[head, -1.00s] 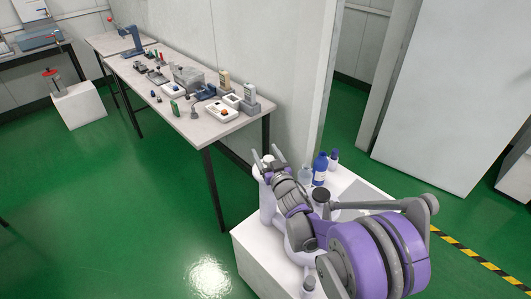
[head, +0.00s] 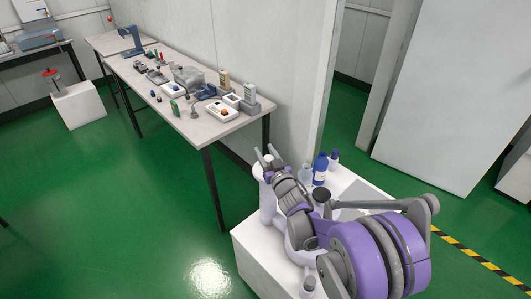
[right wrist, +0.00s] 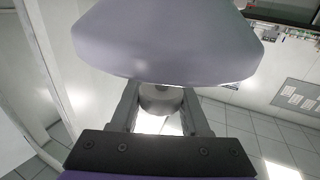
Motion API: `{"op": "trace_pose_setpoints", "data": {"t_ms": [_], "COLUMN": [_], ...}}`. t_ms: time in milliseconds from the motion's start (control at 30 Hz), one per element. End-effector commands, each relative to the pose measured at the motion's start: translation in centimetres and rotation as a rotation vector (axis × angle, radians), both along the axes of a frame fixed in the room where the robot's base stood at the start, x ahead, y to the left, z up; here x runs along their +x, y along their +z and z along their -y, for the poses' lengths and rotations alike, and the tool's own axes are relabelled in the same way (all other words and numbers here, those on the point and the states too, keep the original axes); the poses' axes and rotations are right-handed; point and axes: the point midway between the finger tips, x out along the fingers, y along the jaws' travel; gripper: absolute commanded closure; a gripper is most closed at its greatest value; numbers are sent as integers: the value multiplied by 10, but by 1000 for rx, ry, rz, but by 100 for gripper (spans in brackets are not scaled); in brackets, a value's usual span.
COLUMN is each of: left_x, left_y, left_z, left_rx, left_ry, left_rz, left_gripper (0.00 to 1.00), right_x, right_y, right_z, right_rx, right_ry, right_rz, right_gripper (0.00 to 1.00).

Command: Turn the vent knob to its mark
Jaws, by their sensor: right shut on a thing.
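A pale rounded canister (head: 267,207) stands on the white cabinet in the head view. My right gripper (head: 264,158) is at its top. In the right wrist view, a grey round knob (right wrist: 160,99) sits between the two fingers of the right gripper (right wrist: 158,112), which are shut on it. A large smooth pale body (right wrist: 165,45) fills the top of that view, beside the knob. The knob's mark cannot be seen in either view. In the head view the knob is too small to make out. My left gripper is not in view.
Bottles, one of them blue (head: 320,169), stand on the white cabinet (head: 258,262) close to my right arm. A long grey table (head: 205,129) with testers and small tools stands behind, along the wall. The green floor to the left is open.

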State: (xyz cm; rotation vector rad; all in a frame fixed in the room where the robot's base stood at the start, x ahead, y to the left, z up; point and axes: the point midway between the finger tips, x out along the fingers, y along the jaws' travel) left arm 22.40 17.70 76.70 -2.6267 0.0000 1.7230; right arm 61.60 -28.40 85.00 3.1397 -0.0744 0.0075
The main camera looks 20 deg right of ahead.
Motion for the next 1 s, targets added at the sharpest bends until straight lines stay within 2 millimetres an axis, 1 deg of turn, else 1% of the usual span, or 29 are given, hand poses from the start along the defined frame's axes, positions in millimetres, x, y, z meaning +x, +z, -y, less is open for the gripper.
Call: {"op": "trace_pose_setpoints", "data": {"t_ms": [100, 433, 600, 867, 900, 967, 1000], "left_x": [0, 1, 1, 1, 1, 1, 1], "left_y": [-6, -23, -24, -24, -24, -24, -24], "left_z": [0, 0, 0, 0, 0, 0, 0], "left_rx": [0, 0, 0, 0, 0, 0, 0], "left_ry": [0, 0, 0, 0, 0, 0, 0], "left_rz": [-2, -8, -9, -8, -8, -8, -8], "left_gripper": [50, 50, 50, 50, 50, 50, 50], "right_x": [1, 0, -1, -1, -1, -1, -1], "right_y": [1, -1, -1, -2, -2, -2, -2], "right_z": [2, -4, -6, -7, -7, -7, -7], "right_rx": [-3, -1, 1, -1, -1, -1, -1], "right_ry": [38, 204, 243, 243, 243, 244, 244], "right_rz": [9, -1, -7, -7, -7, -7, -7], "right_gripper": [100, 100, 100, 100, 48, 37, 30]}}
